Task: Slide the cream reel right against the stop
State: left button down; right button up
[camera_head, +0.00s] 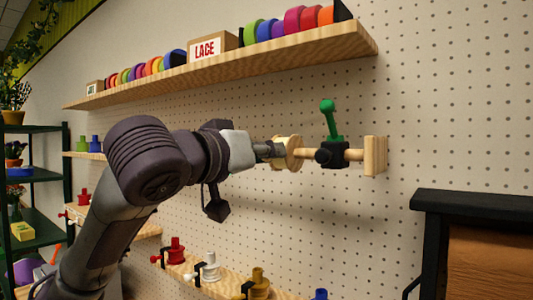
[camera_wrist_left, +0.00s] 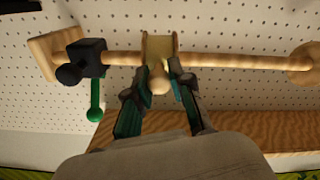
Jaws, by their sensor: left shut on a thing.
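The cream reel (camera_head: 292,153) sits on a horizontal wooden rod (camera_head: 354,155) at the pegboard wall. The black stop (camera_head: 332,158), with a green lever (camera_head: 329,118), is on the same rod to its right, and a short stretch of bare rod shows between them. My left gripper (camera_head: 272,151) is shut on the reel. In the left wrist view the reel (camera_wrist_left: 160,48) shows with a round knob between the fingers (camera_wrist_left: 158,85). There the black stop (camera_wrist_left: 86,58) is to the left, apart from the reel. My right gripper is not in view.
A wooden end block (camera_head: 375,156) closes the rod on the right. Above runs a shelf (camera_head: 230,66) with coloured ribbon rolls and a LACE box (camera_head: 213,47). Lower shelves hold small coloured spools (camera_head: 211,268). A black-framed brown panel (camera_head: 485,250) stands at lower right.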

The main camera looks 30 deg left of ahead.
pick_arm(q)
jog(key=shift+s+d, duration=0.2)
jog(key=shift+d, duration=1.3)
jog(key=c, duration=1)
grip_release()
jog(key=shift+a, duration=0.15)
jog(key=s+a, duration=0.1)
jog(key=s, duration=1)
jog(key=shift+s+a, duration=0.3)
jog(key=shift+s, duration=0.1)
